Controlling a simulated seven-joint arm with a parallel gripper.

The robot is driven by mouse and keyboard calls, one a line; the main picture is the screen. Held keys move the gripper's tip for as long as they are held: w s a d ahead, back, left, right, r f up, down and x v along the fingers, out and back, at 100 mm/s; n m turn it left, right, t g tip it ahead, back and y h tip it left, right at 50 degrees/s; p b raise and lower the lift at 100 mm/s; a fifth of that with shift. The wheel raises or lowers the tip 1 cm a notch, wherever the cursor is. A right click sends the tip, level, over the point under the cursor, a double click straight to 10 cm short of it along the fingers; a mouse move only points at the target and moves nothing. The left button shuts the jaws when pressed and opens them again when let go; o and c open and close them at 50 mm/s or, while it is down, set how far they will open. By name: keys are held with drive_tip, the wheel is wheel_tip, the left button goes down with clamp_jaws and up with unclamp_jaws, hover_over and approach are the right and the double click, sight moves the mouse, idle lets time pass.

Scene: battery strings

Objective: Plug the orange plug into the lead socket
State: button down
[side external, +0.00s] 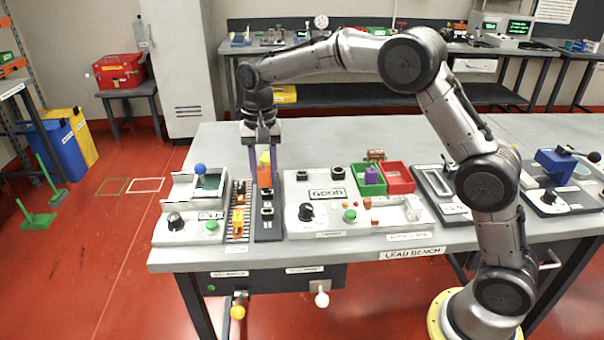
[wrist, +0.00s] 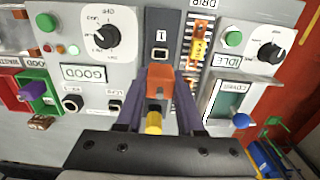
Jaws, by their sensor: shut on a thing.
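My gripper (side external: 264,168) points down over a narrow dark strip (side external: 268,230) near the left end of the bench. Its purple fingers are shut on the orange plug (wrist: 160,76), which has a yellow part (wrist: 154,122) and shows below the fingers in the side view (side external: 264,176). I cannot tell whether the plug touches the strip. A square dark socket (wrist: 115,106) with a small label sits on the grey panel with the GOOD display. It also shows in the side view (side external: 303,175). I cannot read its label surely. A rounder socket (wrist: 72,102) is beside it.
A rail of yellow and orange pieces (side external: 238,220) runs beside the strip. A blue-knobbed lever (side external: 200,169) stands left of it. Green (side external: 369,190) and red (side external: 398,188) bins are to the right.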

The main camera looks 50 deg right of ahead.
drive_tip(key=shift+r, duration=0.1)
idle(0.3)
drive_tip(key=shift+r+n, duration=0.15)
drive_tip(key=shift+n, duration=0.15)
drive_tip(key=w+d+r, duration=0.2)
drive_tip(key=d, duration=1.4)
drive_tip(key=shift+w, duration=0.2)
drive_tip(key=shift+f, duration=0.1)
drive_tip(key=shift+f, duration=2.85)
drive_tip(key=shift+f, duration=1.5)
